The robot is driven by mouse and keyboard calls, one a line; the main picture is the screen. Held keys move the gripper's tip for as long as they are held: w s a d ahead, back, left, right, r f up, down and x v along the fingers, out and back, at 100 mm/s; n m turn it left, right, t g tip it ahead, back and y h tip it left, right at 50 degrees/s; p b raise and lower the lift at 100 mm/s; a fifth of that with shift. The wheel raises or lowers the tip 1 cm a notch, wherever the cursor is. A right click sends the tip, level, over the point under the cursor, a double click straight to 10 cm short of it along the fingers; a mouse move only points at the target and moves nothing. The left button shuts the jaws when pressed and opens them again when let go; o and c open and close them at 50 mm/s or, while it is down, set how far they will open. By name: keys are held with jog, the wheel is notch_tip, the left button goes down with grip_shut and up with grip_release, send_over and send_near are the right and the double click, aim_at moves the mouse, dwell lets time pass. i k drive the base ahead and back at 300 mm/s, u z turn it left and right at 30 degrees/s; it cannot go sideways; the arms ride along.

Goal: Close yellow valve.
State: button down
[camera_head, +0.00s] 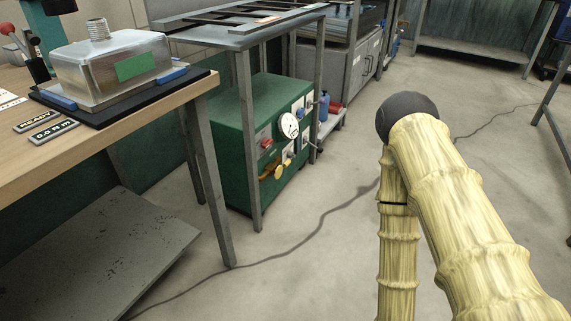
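The yellow valve (271,172) is a small yellow handle low on the front of a green cabinet (232,151). The cabinet stands on the floor under a metal table. The handle looks slanted, but it is too small to tell how far it is turned. A round white gauge (289,126) and a red part (266,143) sit above it on the same panel. My arm, in a pale yellow ribbed sleeve, bends at a dark joint at the right. My gripper is not in view.
A grey table leg (249,150) stands just left of the valve. A wooden bench (120,128) with a metal canister (108,70) fills the left. A blue bottle (323,106) stands behind the cabinet. Open floor (310,265) lies in front, crossed by a dark line.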

aim_at(278, 172)
jog(key=u, duration=0.8)
jog(key=k, duration=0.1)
jog(key=z, duration=1.45)
jog(key=i, duration=1.05)
jog(key=u, duration=0.8)
